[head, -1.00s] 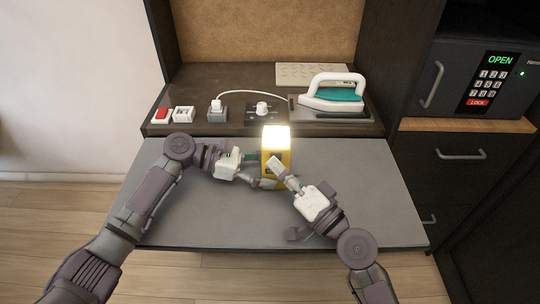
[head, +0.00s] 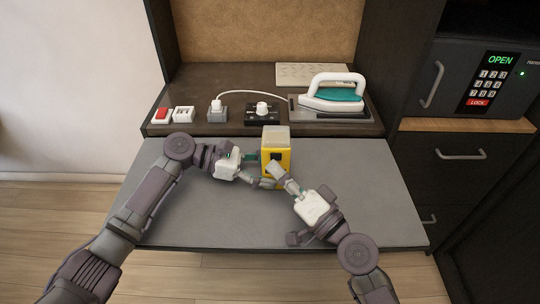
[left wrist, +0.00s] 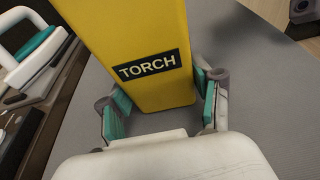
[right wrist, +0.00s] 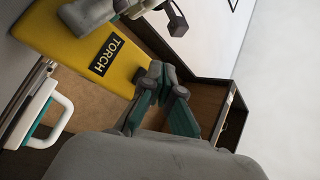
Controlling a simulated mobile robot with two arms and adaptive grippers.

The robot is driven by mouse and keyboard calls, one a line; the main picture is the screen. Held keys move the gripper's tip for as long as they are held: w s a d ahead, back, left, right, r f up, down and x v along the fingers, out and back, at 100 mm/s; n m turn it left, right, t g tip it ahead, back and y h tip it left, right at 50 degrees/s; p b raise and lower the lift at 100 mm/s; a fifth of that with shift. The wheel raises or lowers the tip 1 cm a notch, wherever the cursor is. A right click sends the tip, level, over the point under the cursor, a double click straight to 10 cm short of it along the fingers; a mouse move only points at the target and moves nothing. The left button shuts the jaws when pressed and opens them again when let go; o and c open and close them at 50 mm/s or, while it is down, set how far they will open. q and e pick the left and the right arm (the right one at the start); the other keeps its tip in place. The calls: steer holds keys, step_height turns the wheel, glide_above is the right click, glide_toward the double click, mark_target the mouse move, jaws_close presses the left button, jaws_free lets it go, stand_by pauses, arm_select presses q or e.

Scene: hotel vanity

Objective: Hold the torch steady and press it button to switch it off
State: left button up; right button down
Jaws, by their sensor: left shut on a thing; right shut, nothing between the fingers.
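The yellow torch (head: 277,147) stands upright on the grey tabletop, with a pale, unlit lamp top. It has a dark panel on its front, where the button cannot be made out behind my right gripper. My left gripper (head: 260,168) is shut on the torch from the left. In the left wrist view the torch (left wrist: 140,35), with its TORCH label, is between the teal pads. My right gripper (head: 272,170) is shut and empty, its tips at the torch's front. In the right wrist view the torch (right wrist: 75,40) is just beyond its closed fingers (right wrist: 158,75).
A safe (head: 487,80) is at the right. The tabletop (head: 375,190) is clear at the right.

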steer(key=s, duration=0.6)
stand_by(0.3)
arm_select(q)
steer(key=o, duration=0.9)
steer(key=shift+o, duration=0.2)
steer(key=shift+a, duration=0.1)
